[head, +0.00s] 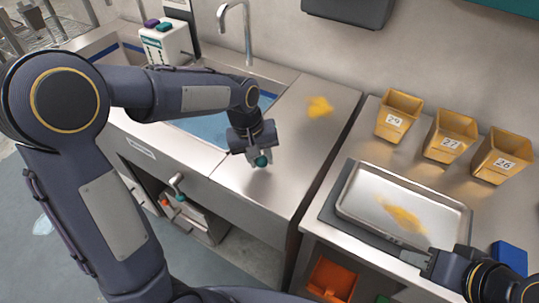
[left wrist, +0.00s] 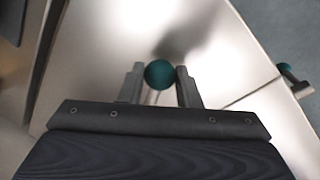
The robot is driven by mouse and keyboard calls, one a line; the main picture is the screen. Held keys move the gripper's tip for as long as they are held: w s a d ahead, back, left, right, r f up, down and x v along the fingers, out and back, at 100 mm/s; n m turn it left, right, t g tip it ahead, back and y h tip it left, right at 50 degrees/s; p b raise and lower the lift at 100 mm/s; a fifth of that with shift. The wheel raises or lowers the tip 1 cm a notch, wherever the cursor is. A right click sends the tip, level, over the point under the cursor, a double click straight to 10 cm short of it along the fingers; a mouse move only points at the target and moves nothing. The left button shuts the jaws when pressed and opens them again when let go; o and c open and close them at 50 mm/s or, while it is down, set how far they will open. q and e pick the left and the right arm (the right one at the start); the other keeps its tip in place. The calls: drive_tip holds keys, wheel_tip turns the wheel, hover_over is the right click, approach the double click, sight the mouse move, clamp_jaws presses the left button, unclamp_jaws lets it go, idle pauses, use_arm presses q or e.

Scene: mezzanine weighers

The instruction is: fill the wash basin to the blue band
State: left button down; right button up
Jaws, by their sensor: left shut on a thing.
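The wash basin (head: 285,76) is sunk in the steel counter, with a blue band (head: 267,98) on its inner wall. A bluish surface (head: 205,128) shows low inside it; my left arm hides much of the basin. A curved spout (head: 247,30) stands behind it; I cannot make out a stream. My left gripper (head: 260,158) is shut on a teal knob (head: 262,161) at the counter's front. The left wrist view shows the teal knob (left wrist: 159,74) between the fingers, with a thin stem below. My right gripper (head: 422,262) is beside the metal tray; its jaws are unclear.
A metal tray (head: 345,205) with yellow powder lies at right, below yellow bins (head: 398,103) numbered 29, 27 and 26. Yellow powder (head: 319,106) lies on the counter. A white dispenser (head: 168,45) stands behind the arm. A teal-tipped lever (head: 177,182) juts from the counter front.

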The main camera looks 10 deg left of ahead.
use_arm(q)
drive_tip(key=a+m, duration=0.2)
drive_tip(key=shift+m+g, duration=0.3)
drive_tip(key=shift+w+a+m+p, duration=0.25)
drive_tip(key=shift+a+m+p, duration=0.25)
drive_tip(key=shift+a+m, duration=0.7)
drive_tip(key=shift+d, duration=0.2)
drive_tip(key=c, duration=1.1)
unclamp_jaws()
drive_tip(key=shift+o, duration=0.2)
wheel_tip(320, 180, up, 8)
drive_tip(key=a, duration=0.1)
drive_tip(key=shift+a+f, duration=0.15)
drive_tip(key=shift+a, duration=0.1)
